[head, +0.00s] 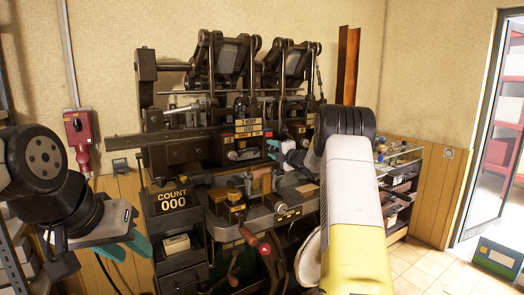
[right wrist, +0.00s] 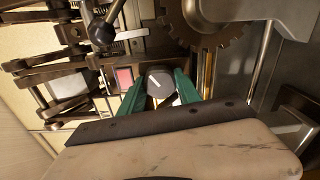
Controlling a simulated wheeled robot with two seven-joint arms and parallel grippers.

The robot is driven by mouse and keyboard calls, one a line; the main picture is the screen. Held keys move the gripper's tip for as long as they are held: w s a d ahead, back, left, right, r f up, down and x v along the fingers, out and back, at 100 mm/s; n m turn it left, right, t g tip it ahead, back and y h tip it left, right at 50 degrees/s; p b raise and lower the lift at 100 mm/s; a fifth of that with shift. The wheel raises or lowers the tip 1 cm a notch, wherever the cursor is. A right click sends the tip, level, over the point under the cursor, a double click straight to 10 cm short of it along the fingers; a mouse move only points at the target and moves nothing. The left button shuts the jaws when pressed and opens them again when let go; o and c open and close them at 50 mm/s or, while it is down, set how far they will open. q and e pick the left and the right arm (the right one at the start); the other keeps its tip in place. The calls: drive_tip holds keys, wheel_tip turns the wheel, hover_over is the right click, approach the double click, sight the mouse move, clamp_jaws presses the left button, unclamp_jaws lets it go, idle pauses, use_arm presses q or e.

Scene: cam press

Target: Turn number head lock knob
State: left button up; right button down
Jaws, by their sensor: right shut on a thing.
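The dark grey number head lock knob (right wrist: 160,82) has a white pointer line slanting across its face. In the right wrist view, the green fingers of my right gripper (right wrist: 160,92) stand on both sides of it, shut on it. In the head view, my right gripper (head: 275,148) reaches the press front beside the "1 HEAD LOCK" label (head: 249,128); my arm and hand hide the knob there.
The black cam press (head: 180,152) fills the middle, with a counter reading 000 (head: 173,200) and a red-knobbed lever (head: 264,249) low in front. A toothed gear (right wrist: 222,25) is close to the right gripper. A red wall box (head: 79,128) hangs left.

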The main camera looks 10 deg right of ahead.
drive_tip(key=shift+f, duration=0.1)
drive_tip(key=c, duration=0.9)
unclamp_jaws()
drive_tip(key=shift+o, duration=0.2)
drive_tip(key=v, duration=0.7)
drive_tip(key=shift+s, duration=0.4)
drive_tip(key=shift+d, duration=0.1)
